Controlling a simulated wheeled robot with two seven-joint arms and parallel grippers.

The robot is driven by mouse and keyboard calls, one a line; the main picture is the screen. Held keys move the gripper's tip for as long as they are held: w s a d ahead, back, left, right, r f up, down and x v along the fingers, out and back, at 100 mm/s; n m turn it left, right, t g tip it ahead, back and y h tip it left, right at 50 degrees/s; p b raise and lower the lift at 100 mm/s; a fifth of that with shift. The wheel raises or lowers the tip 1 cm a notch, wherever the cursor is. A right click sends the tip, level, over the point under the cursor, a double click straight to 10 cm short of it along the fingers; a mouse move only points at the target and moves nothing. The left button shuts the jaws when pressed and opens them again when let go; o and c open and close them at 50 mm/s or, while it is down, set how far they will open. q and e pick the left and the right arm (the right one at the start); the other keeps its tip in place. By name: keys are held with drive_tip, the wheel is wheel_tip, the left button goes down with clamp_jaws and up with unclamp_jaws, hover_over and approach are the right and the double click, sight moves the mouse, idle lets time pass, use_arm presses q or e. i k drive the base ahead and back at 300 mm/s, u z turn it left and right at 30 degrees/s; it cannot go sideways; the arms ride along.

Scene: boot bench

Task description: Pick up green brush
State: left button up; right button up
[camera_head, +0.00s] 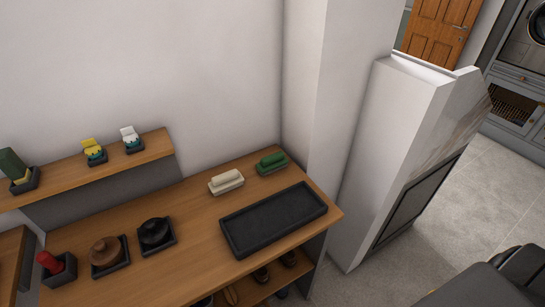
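A green brush (272,161) lies in a small dark holder at the back right of the wooden bench top, near the wall corner. It appears to lie flat, with its long side running left to right, and nothing touches it from above. A cream brush-like block (226,180) lies just to its left. Neither of my grippers is in view, and no gripper is near the brush.
A large empty black tray (274,222) lies in front of the brushes. Dark holders with a black item (154,231), a brown item (104,250) and a red item (49,262) stand left. A raised shelf (120,166) runs behind. A white pillar (385,140) stands right.

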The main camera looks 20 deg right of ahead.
sight(274, 162)
drive_tip(key=z, duration=0.5)
drive_tip(key=k, duration=0.55)
drive_tip(key=z, duration=1.45)
drive_tip(key=i, duration=1.3)
drive_tip(key=u, duration=0.85)
